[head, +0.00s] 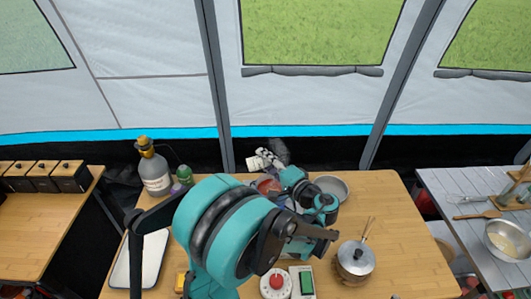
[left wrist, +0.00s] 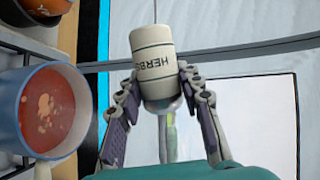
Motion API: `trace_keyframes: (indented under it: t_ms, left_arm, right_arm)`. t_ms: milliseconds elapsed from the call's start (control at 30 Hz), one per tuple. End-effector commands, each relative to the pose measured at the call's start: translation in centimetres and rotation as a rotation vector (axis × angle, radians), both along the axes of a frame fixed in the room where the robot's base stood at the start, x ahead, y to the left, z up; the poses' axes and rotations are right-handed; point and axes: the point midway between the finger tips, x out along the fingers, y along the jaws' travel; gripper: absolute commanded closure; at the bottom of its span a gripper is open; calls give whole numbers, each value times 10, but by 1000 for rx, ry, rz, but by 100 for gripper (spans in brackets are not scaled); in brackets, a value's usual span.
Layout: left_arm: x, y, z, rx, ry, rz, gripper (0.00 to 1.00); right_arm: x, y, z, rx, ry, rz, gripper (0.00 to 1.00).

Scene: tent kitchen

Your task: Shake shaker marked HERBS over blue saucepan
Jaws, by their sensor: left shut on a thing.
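The white shaker marked HERBS (left wrist: 154,85) is between the fingers of my left gripper (left wrist: 163,112) in the left wrist view. Its lettering appears upside down there. In the head view my left gripper (head: 263,159) is at the back of the wooden table, beyond my arm; the shaker cannot be made out clearly. The blue saucepan (left wrist: 83,118) holds red soup with pale bits and lies left of the shaker in the left wrist view, apart from it. In the head view the saucepan's red contents (head: 268,185) show partly, with my arm covering the rest. My right gripper is not in view.
A lidded pot (head: 355,260) stands front right on the wooden table, a grey pan (head: 333,187) farther back. A bottle (head: 153,172) and white tray (head: 150,262) are at left. The table's right side is mostly clear.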

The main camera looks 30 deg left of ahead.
Motion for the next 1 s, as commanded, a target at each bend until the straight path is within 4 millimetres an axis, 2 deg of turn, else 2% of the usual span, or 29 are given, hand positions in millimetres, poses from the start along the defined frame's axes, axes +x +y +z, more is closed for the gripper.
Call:
trace_keyframes:
  t_ms: [33, 133, 500, 733, 1000]
  left_arm:
    - [-1, 1, 9, -52, -52, 1, 96]
    - [-2, 1, 11, -163, -165, 1, 96]
    - [9, -9, 44, -647, -655, 2, 96]
    - [16, -15, 56, -904, -918, 2, 96]
    - [19, -18, 59, -999, -1016, 2, 96]
  right_arm:
    - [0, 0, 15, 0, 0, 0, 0]
    - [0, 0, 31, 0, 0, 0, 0]
    - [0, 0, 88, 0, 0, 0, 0]
    - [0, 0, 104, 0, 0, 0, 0]
    - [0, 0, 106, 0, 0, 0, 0]
